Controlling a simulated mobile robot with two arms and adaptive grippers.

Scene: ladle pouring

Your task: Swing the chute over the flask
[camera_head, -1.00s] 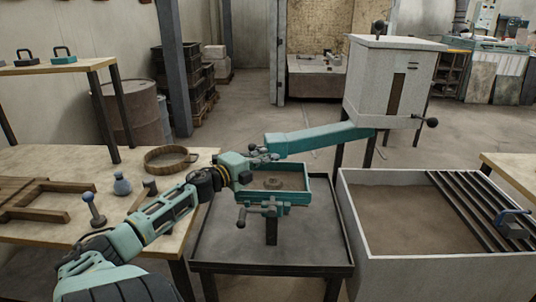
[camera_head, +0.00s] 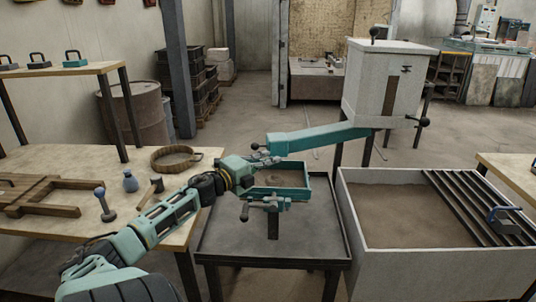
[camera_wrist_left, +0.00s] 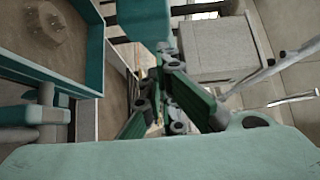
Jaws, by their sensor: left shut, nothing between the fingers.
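The chute (camera_head: 318,138) is a teal trough reaching left from a pale box furnace (camera_head: 388,90); a black knob (camera_head: 254,146) shows at its free end. The flask (camera_head: 290,193) is a teal frame on a stand, below and in front of the chute. My left gripper (camera_head: 268,159) is shut and empty, just below the chute's free end and above the flask's back left corner. In the left wrist view, its fingers (camera_wrist_left: 175,92) point towards the chute (camera_wrist_left: 143,18), and the flask (camera_wrist_left: 88,25) with brown sand lies at left. I cannot tell whether fingers and chute touch. My right gripper is out of view.
A dark tray table (camera_head: 325,230) stands under the flask. A sand bin (camera_head: 430,258) with dark bars is at right. Floor behind the flask is open.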

